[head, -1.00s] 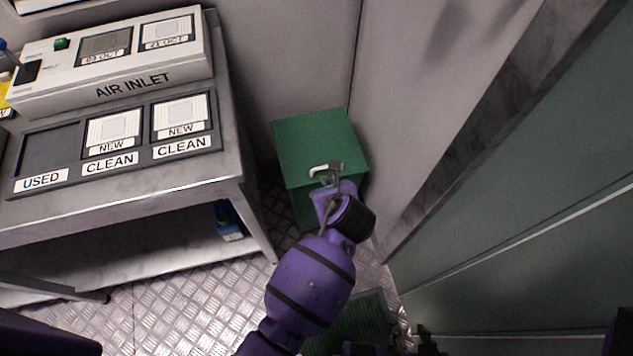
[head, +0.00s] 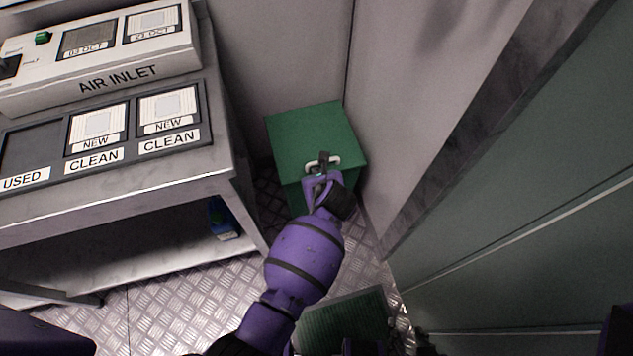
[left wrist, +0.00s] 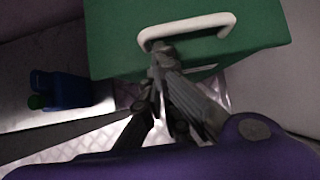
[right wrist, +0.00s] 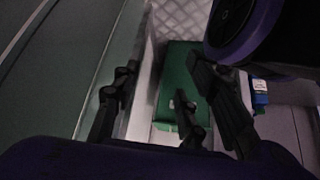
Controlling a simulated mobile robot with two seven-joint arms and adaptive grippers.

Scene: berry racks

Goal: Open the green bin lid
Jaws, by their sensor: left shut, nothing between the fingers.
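The green bin (head: 312,132) stands on the floor in the corner, its lid down. A white handle (head: 333,161) is at its front edge; it shows large in the left wrist view (left wrist: 205,23). My left gripper (head: 322,160) is at the handle, its fingers shut and empty. In the left wrist view its fingertips (left wrist: 160,55) overlap the handle's left part; I cannot tell whether they touch it. My right gripper (right wrist: 160,85) has its fingers spread in the right wrist view, with the bin (right wrist: 177,70) farther off beyond them.
A metal bench (head: 222,165) with an air inlet unit (head: 120,65) stands left of the bin. A blue object (head: 224,218) is on its lower shelf. A wall is close on the bin's right. A ridged green panel (head: 345,318) is low in front, near my arm.

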